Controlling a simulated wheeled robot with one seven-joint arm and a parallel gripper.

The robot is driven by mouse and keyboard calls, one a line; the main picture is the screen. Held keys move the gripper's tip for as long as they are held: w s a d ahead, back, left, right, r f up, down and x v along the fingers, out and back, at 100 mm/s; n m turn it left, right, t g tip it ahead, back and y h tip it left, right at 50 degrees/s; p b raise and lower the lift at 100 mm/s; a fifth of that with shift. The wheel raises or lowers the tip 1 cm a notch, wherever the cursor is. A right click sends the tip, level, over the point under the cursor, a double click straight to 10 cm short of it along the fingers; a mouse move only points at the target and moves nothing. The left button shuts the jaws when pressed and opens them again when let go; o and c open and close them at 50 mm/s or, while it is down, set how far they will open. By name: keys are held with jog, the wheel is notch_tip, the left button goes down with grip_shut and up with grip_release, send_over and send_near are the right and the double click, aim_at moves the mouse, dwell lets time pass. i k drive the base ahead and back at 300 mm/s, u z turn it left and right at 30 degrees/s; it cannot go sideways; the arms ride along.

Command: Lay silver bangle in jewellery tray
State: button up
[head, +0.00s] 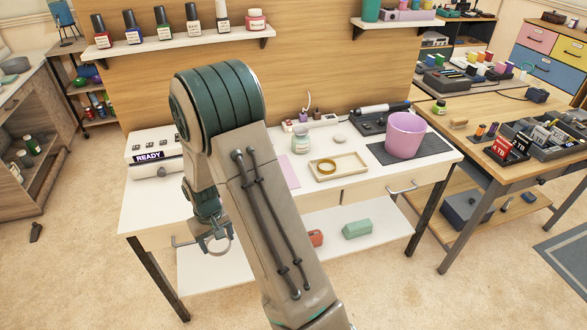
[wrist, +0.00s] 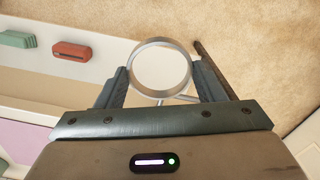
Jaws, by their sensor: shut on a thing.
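The silver bangle (wrist: 160,43) is a plain ring held between the two fingers of my gripper (wrist: 162,82) in the wrist view. In the head view the bangle (head: 222,249) hangs below my gripper (head: 212,232), in front of the desk's front edge at the left. The jewellery tray (head: 340,175) is a shallow, light wooden tray on the white desk, to the right of my arm. A gold bangle (head: 326,167) lies in its left part. The right part of the tray looks empty.
A pink bucket (head: 405,134) stands on a dark mat right of the tray. A jar (head: 301,140) stands behind the tray, and a white device (head: 155,151) reading READY is at the left. A red item (head: 316,238) and a green item (head: 357,229) lie on the lower shelf.

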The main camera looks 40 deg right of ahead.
aim_at(350, 165)
jog(key=u, duration=2.2)
jog(key=k, duration=1.45)
jog(key=z, duration=2.2)
